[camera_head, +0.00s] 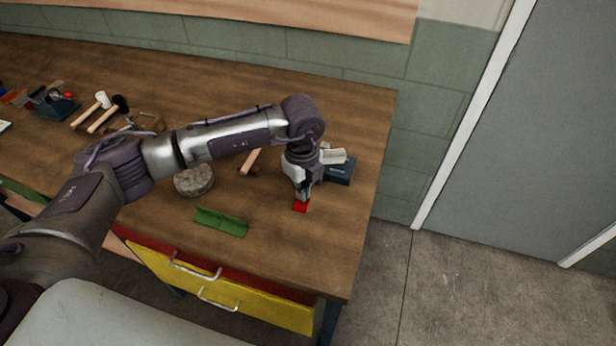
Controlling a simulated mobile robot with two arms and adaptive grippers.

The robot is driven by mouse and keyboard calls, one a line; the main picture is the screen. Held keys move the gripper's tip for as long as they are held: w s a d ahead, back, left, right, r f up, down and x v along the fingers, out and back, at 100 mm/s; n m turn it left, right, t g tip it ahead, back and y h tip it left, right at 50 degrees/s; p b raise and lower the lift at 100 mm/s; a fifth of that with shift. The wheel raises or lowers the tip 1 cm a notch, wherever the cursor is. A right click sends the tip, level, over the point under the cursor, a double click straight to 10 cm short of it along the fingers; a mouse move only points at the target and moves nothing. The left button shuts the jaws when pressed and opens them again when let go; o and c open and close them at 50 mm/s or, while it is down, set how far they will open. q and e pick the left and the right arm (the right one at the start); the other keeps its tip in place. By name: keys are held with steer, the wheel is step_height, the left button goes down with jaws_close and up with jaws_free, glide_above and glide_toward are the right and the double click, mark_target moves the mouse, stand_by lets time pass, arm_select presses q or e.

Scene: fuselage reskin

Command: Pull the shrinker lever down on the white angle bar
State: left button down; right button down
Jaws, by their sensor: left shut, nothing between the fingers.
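The shrinker is a dark blue block (340,174) near the right end of the workbench. A white piece (334,156), likely the angle bar, lies at its top. A red piece (300,206), likely the lever's grip, shows low in front of the shrinker, just below my left gripper's fingertips. My left gripper (303,194) points down beside the shrinker's left front and is shut with nothing between its fingers. It is at or touching the red piece; I cannot tell which. The gripper hides the rest of the lever. My right gripper is not in view.
A green angle piece (221,221) and a round grey block (194,180) lie on the wooden bench (270,270). A wooden handle (250,161) is left of the gripper. Mallets (104,110) and tools lie at the back left. The bench's front right is clear.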

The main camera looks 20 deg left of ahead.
arm_select(q)
step_height(320, 180, up, 11)
steer(key=p, duration=0.6)
steer(key=shift+p, duration=0.35)
steer(key=shift+a, duration=0.1)
stand_by(0.8)
